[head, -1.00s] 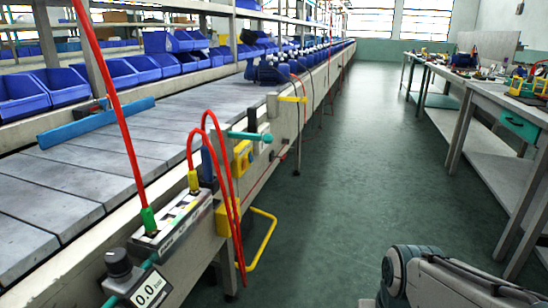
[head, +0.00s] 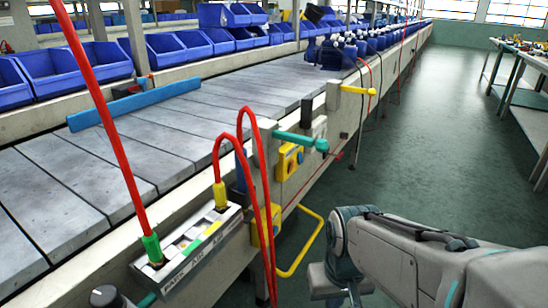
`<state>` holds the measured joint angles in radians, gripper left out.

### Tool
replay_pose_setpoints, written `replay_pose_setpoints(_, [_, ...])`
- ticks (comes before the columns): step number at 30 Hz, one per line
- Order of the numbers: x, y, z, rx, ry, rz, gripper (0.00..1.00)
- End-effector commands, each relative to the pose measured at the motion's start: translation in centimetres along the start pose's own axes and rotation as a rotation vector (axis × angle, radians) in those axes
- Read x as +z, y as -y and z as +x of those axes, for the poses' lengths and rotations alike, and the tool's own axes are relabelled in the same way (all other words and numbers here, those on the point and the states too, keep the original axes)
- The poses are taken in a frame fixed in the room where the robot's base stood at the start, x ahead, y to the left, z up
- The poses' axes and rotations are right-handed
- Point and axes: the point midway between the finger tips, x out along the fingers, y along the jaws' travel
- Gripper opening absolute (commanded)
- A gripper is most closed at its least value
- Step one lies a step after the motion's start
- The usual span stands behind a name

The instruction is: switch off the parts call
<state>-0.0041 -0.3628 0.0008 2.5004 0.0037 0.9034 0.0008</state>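A grey-white switch box (head: 190,247) is fixed to the near side of the line, at the lower left in the head view. Its top has white, yellow and green fields, and its front carries lettering that seems to begin with a word like "PARTS". The letters are too small to read surely. A red hose with a green end (head: 152,248) and one with a yellow end (head: 220,194) plug into it. I cannot tell which field is the parts call or whether it is on. My arm shows at the lower right, apart from the box; my gripper is not in view.
A black knob (head: 104,296) is cut off at the bottom edge. A teal lever (head: 300,141), a yellow control box (head: 288,160) and a yellow bent rail (head: 302,245) stick out along the line's side. Blue bins (head: 103,60) line the back. The green floor (head: 430,150) is free.

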Motion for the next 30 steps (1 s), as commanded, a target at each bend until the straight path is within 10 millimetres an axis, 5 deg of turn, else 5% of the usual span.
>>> replay_pose_setpoints(7, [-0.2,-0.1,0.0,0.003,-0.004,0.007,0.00])
replay_pose_setpoints(11, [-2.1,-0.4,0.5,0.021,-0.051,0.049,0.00])
replay_pose_setpoints(20, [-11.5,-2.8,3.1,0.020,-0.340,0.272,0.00])
replay_pose_setpoints(30, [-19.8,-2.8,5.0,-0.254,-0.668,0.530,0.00])
